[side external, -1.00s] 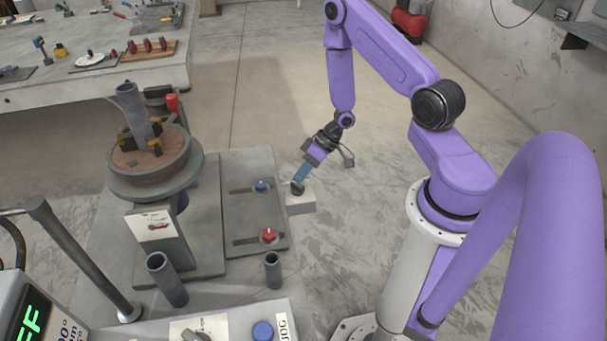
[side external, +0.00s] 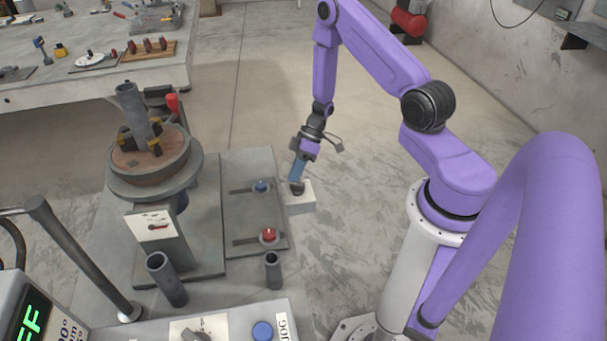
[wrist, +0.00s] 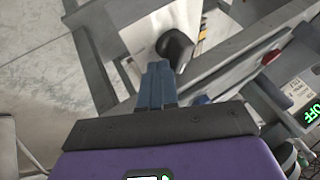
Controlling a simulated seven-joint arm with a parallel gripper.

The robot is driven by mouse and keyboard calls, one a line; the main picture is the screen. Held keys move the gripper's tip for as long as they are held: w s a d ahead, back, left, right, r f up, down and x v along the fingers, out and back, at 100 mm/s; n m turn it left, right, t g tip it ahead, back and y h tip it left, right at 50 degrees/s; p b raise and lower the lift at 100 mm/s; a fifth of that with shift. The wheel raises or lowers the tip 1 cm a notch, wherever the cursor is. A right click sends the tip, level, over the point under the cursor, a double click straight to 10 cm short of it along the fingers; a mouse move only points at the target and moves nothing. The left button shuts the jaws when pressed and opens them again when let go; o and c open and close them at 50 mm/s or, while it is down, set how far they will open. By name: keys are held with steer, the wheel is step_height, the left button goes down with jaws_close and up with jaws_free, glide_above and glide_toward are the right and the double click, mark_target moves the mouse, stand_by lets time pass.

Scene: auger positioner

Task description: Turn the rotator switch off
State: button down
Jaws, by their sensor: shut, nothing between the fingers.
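A dark knob (side external: 297,189) sits on a small white box (side external: 300,204) at the right edge of the grey base; I take it to be the rotator switch. In the wrist view the black knob (wrist: 174,47) stands on a light plate just beyond my fingertips. My gripper (side external: 297,177) has blue fingers and points down at the knob, nearly upright. In the wrist view my gripper (wrist: 157,68) shows its fingers shut together, with nothing between them, beside the knob's lower left. I cannot tell whether they touch it. The knob's underside is hidden.
A plate with a blue knob (side external: 261,186) and a red knob (side external: 269,235) lies left of the box. The round positioner table (side external: 150,170) holds a tilted pipe. A front panel (side external: 245,318) has a blue button. A display (wrist: 311,115) reads OFF.

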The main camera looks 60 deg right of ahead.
steer(key=shift+w+a, duration=0.25)
steer(key=shift+a, duration=0.05)
stand_by(0.6)
stand_by(0.4)
